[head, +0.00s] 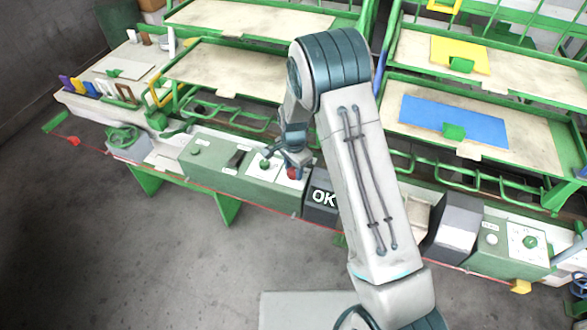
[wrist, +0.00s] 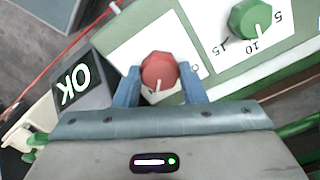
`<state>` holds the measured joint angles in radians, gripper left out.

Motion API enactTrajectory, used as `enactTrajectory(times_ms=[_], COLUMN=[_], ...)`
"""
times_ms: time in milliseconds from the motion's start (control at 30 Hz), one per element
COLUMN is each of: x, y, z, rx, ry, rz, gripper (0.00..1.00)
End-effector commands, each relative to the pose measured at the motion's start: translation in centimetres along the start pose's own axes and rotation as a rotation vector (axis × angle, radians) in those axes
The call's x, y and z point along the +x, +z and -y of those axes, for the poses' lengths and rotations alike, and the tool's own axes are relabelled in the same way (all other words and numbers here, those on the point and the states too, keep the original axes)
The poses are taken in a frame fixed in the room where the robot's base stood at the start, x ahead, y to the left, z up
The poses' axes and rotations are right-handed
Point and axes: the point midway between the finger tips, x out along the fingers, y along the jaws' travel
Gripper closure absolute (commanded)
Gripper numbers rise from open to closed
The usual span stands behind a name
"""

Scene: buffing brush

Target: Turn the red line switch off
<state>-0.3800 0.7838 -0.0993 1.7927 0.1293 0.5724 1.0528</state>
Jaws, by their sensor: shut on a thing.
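The red line switch is a red knob (wrist: 160,71) with a white pointer mark, on a white panel. In the head view the red knob (head: 293,173) shows just under my gripper (head: 287,160). In the wrist view my gripper (wrist: 160,88) has one blue finger on each side of the red knob and is shut on it. The pointer mark points toward the lower edge of the picture, slightly left. A "0" shows beside the right finger; the other marks around the knob are hidden or too small to read.
A green knob (wrist: 250,19) with a numbered dial sits right of the red knob. A dark "OK" display (wrist: 74,86) stands to its left.

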Motion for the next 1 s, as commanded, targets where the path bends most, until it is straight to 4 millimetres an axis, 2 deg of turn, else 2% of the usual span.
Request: enactTrajectory(times_ms=[267, 1000], x=[0.30, 0.09], y=[-0.06, -0.05], z=[0.10, 0.15], rx=[-0.186, -0.888], ry=[-0.004, -0.005], rz=[-0.002, -0.003], gripper=[0.86, 0.86])
